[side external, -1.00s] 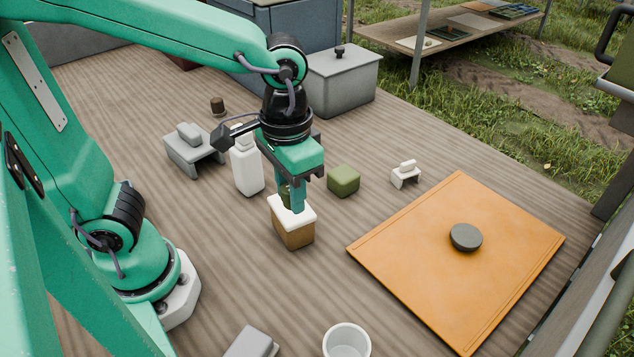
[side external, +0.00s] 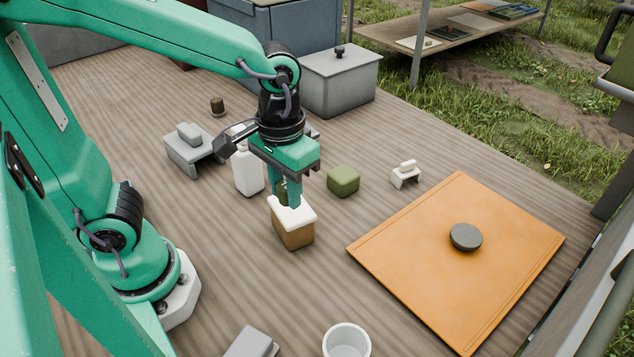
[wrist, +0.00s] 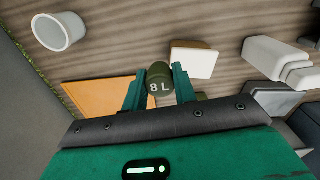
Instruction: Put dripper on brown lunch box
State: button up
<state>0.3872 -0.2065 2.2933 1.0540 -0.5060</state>
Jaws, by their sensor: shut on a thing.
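The brown lunch box (side external: 294,235) with a white lid stands upright in the middle of the table; its white lid also shows in the wrist view (wrist: 197,62). My gripper (side external: 284,199) is shut on the dripper, a small dark olive cylinder marked "8 L" (wrist: 160,84). In the side view the dripper (side external: 281,187) is partly hidden between the fingers. It appears at the lid's back left edge there, and just left of the lid in the wrist view. I cannot tell whether it touches the lid.
A green block (side external: 343,181) and a white bottle (side external: 247,172) stand close behind the lunch box. An orange board (side external: 420,265) with a dark disc (side external: 466,237) lies to the right. A white cup (side external: 346,341) is at the front. The table between cup and lunch box is clear.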

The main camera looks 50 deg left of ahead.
jog(key=w+a+f, duration=0.1)
jog(key=a, duration=0.1)
jog(key=w+a+f, duration=0.4)
jog(key=shift+a, duration=0.35)
jog(key=shift+f, duration=2)
jog(key=shift+f, duration=0.1)
jog(key=o, duration=1)
notch_tip(320, 180, up, 12)
jog(key=shift+r, duration=0.15)
